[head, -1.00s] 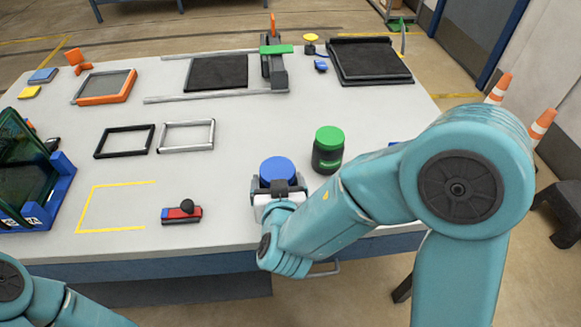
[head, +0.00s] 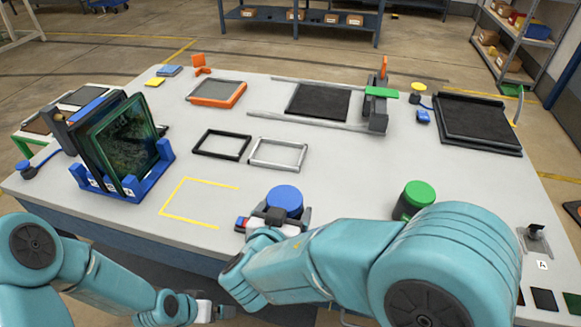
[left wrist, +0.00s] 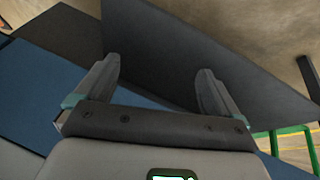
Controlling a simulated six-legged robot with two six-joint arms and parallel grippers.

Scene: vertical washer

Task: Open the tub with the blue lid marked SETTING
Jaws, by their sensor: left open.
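The tub with the blue lid (head: 285,198) stands near the table's front edge in the head view. Its lid is on, and its body and any marking are mostly hidden. My right gripper (head: 288,214) is at the tub, with a finger on each side of it; I cannot tell whether they press on it. My left gripper (head: 222,311) is low in front of the table, apart from the tub. In the left wrist view its fingers (left wrist: 158,78) are spread with nothing between them.
A green-lidded tub (head: 415,198) stands to the right. A red and blue object (head: 242,223) is partly hidden beside my right gripper. A blue rack (head: 130,189) with dark panels stands at left. Two frames (head: 222,145) lie behind a yellow outline (head: 190,180), whose inside is clear.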

